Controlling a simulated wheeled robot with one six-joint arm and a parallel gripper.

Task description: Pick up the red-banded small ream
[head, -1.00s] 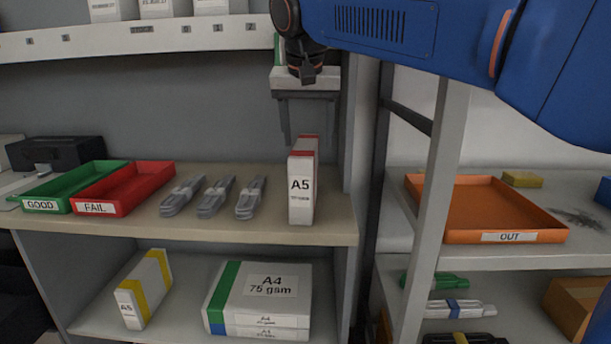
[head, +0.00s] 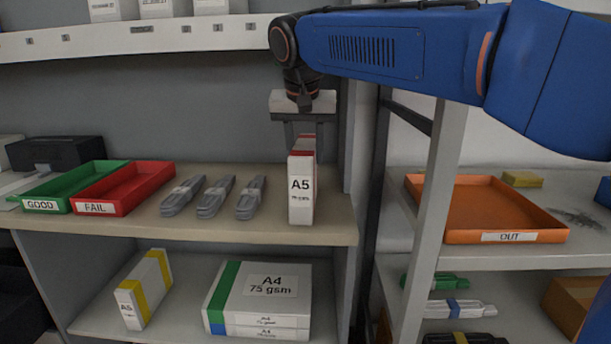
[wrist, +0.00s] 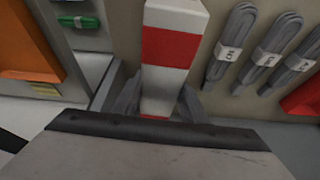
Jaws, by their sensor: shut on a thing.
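The red-banded small ream (head: 301,190), a white upright pack marked A5, stands at the right end of the middle shelf. My gripper (head: 304,142) points down over it, with its fingers around the ream's upper part. In the wrist view the ream's white and red top (wrist: 172,50) lies between the two fingers of my gripper (wrist: 150,98). The gripper is shut on the ream. The ream still appears to stand on the shelf. The far finger is partly hidden behind the ream in the head view.
Several grey cable bundles (head: 211,196) lie left of the ream, with a red FAIL tray (head: 97,209) and a green GOOD tray (head: 40,206) beyond. A grey post (head: 431,200) stands to the right, before the orange OUT tray (head: 523,238). A yellow-banded A5 ream (head: 131,306) is below.

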